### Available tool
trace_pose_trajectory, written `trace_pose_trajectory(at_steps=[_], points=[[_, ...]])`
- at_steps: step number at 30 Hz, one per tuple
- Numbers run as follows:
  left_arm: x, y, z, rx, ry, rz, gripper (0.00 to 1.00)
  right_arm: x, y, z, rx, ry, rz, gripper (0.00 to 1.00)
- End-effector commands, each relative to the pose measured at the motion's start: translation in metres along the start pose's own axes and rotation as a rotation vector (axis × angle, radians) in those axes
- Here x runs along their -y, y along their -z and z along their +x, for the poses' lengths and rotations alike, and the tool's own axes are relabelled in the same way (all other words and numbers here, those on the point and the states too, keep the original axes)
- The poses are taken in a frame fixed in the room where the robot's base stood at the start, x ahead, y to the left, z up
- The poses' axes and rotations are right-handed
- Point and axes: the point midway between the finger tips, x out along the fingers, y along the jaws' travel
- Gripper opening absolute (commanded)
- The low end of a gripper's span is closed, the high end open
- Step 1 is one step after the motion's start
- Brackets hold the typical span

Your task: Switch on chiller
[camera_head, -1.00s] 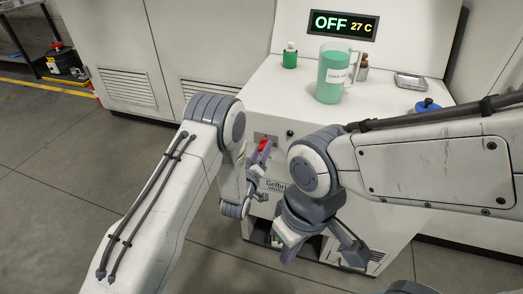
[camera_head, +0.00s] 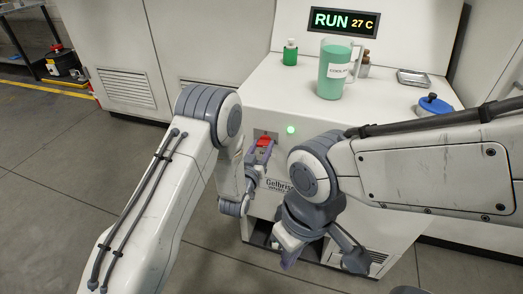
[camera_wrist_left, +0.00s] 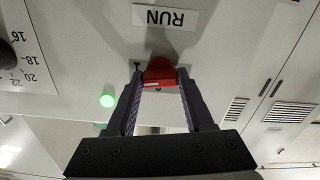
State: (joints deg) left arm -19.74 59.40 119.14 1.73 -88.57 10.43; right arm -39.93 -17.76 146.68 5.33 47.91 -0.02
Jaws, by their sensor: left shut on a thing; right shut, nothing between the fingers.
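The chiller (camera_head: 275,103) is a white cabinet, and its display (camera_head: 343,20) reads RUN and 27 C. A green lamp (camera_head: 290,130) glows on its front, and it also shows in the left wrist view (camera_wrist_left: 107,99). My left gripper (camera_head: 266,145) is at the front panel, shut on the red switch (camera_head: 263,141). In the left wrist view the fingertips (camera_wrist_left: 159,78) hold the red switch (camera_wrist_left: 160,73) from both sides, beside a RUN label (camera_wrist_left: 165,17). My right gripper (camera_head: 322,264) hangs lower in front of the cabinet, shut and empty.
On the chiller top stand a green bottle (camera_head: 290,53), a pitcher of green liquid (camera_head: 333,75), a small brown bottle (camera_head: 365,68), a metal tray (camera_head: 412,78) and a blue-topped lid (camera_head: 433,104). A dial (camera_wrist_left: 8,55) sits on the panel.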

Motion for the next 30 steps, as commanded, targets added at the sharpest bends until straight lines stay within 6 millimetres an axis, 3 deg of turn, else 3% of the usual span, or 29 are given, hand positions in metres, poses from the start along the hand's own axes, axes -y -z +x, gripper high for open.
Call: trace_pose_trajectory(at_steps=[12,27,28,30], points=[[0.001,-0.0012,-0.0007,0.002,0.002,0.178,0.0,-0.0008,-0.0006,0.011,0.0,0.0,0.0,0.0],[0.0009,-0.0008,-0.0008,0.003,0.002,0.2,0.0,-0.0008,-0.0006,0.0114,0.0,0.0,0.0,0.0],[0.001,-0.0008,-0.0008,0.003,0.002,0.2,0.56,-0.0008,-0.0006,0.0114,0.0,0.0,0.0,0.0],[0.0009,-0.0007,-0.0007,0.003,0.002,0.2,0.82,-0.0008,-0.0006,0.0114,0.0,0.0,0.0,0.0]])
